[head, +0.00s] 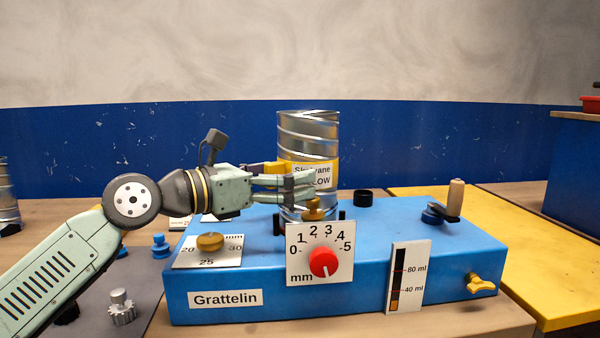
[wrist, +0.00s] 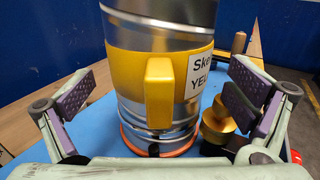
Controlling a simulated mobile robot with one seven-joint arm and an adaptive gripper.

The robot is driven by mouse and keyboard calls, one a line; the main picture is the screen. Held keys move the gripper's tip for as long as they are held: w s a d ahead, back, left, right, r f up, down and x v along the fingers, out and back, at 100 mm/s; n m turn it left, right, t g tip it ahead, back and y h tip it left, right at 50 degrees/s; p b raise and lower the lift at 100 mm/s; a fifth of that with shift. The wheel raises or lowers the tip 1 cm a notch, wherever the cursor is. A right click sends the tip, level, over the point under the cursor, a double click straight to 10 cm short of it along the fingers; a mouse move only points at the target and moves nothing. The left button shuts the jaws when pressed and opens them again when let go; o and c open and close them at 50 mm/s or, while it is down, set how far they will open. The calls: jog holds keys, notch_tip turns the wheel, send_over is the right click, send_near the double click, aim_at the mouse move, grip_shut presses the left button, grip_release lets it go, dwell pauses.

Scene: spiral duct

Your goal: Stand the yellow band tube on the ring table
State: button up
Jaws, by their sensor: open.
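The yellow band tube (head: 308,128) is a spiral-seamed metal cylinder standing upright on the blue machine. Its yellow band bears a label, partly hidden by my fingers in the head view. In the wrist view the tube (wrist: 195,62) shows a yellow handle (wrist: 159,92) facing my gripper. An orange-red ring (wrist: 131,143), seemingly the ring table's rim, shows around the tube's foot; I cannot tell how exactly the foot sits on it. My gripper (head: 300,187) is open. In the wrist view its fingers (wrist: 167,80) are spread on both sides of the tube, with gaps visible.
The blue machine (head: 345,270) carries a brass knob (wrist: 218,126) close to my right finger, a red dial (head: 323,262), a gauge plate (head: 408,277) and a crank (head: 447,203). A black cap (head: 363,196) stands right of the tube. A yellow bench (head: 540,255) is at right.

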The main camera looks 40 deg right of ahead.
jog(key=a, duration=0.8)
jog(key=shift+a, duration=0.2)
jog(key=shift+w, duration=0.1)
